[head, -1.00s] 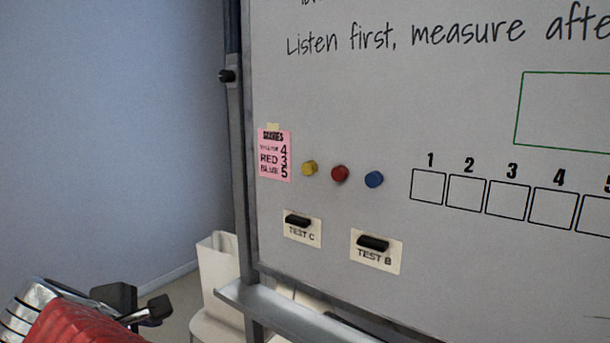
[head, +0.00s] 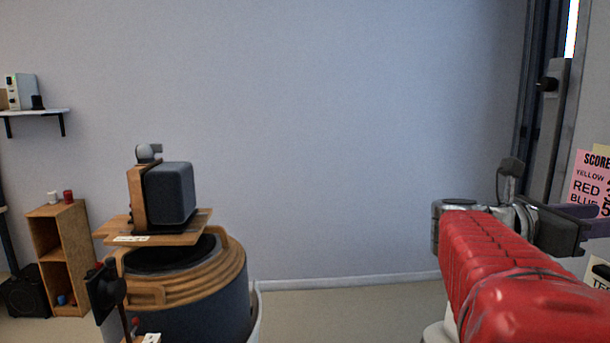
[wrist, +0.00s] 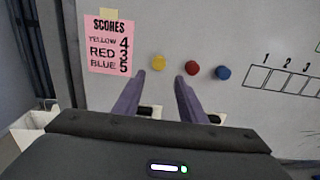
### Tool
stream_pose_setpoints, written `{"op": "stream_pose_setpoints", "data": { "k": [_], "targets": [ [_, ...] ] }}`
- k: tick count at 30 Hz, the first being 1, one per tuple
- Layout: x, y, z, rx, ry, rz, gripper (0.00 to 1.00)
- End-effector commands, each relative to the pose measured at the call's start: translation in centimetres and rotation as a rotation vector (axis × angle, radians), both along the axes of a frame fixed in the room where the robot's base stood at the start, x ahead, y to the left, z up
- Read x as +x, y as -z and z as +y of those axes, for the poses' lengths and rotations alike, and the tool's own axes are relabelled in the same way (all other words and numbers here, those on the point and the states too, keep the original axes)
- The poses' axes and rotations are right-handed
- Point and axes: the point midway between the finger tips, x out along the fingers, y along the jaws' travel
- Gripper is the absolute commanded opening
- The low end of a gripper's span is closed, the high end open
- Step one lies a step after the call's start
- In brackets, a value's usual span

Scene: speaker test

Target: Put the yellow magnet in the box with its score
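In the wrist view, the yellow magnet (wrist: 159,62) sits on the whiteboard, with a red magnet (wrist: 192,68) and a blue magnet (wrist: 223,72) to its right. My gripper (wrist: 160,76) is open and empty, its two purple fingers pointing at the board just below the yellow magnet; the gap to the board is hard to judge. The pink scores note (wrist: 108,42) reads yellow 4, red 3, blue 5. Numbered boxes (wrist: 280,80) start further right; 1, 2 and 3 show, and box 4 is cut off. In the head view my gripper (head: 592,218) is at the right edge.
In the head view a speaker (head: 169,195) stands on a wooden platform (head: 190,238) at left, beside a small wooden shelf (head: 82,255). The wall (head: 340,130) between is clear.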

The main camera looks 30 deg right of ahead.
Motion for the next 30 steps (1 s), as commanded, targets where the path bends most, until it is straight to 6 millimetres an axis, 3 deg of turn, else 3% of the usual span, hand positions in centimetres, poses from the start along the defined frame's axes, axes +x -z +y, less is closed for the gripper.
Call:
{"op": "stream_pose_setpoints", "data": {
  "k": [11, 30],
  "targets": [
    [-0.1, 0.1, -0.5, 0.001, -0.001, -0.004, 0.38],
    [-2.7, 0.1, -6.3, 0.002, 0.001, -0.004, 0.38]
  ]
}}
